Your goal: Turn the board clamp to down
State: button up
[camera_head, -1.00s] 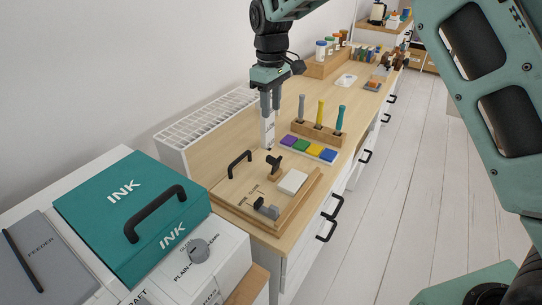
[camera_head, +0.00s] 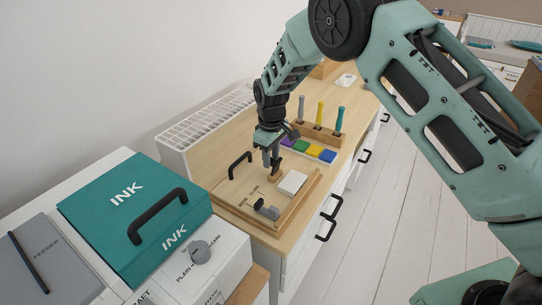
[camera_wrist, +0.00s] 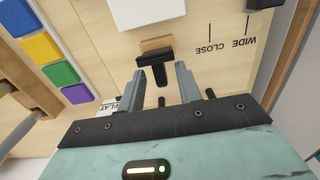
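A black T-shaped handle on a small wooden block, which looks like the board clamp (camera_wrist: 154,59), stands on the wooden board (camera_head: 228,196). In the head view mostly its block (camera_head: 275,175) shows below my fingers. My gripper (camera_wrist: 161,84) is open over the clamp. In the wrist view its two grey fingers lie to either side of the black handle's stem, with gaps visible. My gripper also shows in the head view (camera_head: 271,163), pointing down, and hides much of the handle.
A black arched handle (camera_head: 239,165) stands left of the clamp. A white block (camera_head: 292,182) and a grey-black slider (camera_head: 267,209) marked wide and close are on the board. A rack of upright tools (camera_head: 318,132) and colour pads (camera_head: 309,150) lie behind. A teal ink box (camera_head: 130,205) is front left.

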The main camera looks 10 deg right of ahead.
jog(key=shift+f, duration=0.35)
grip_shut()
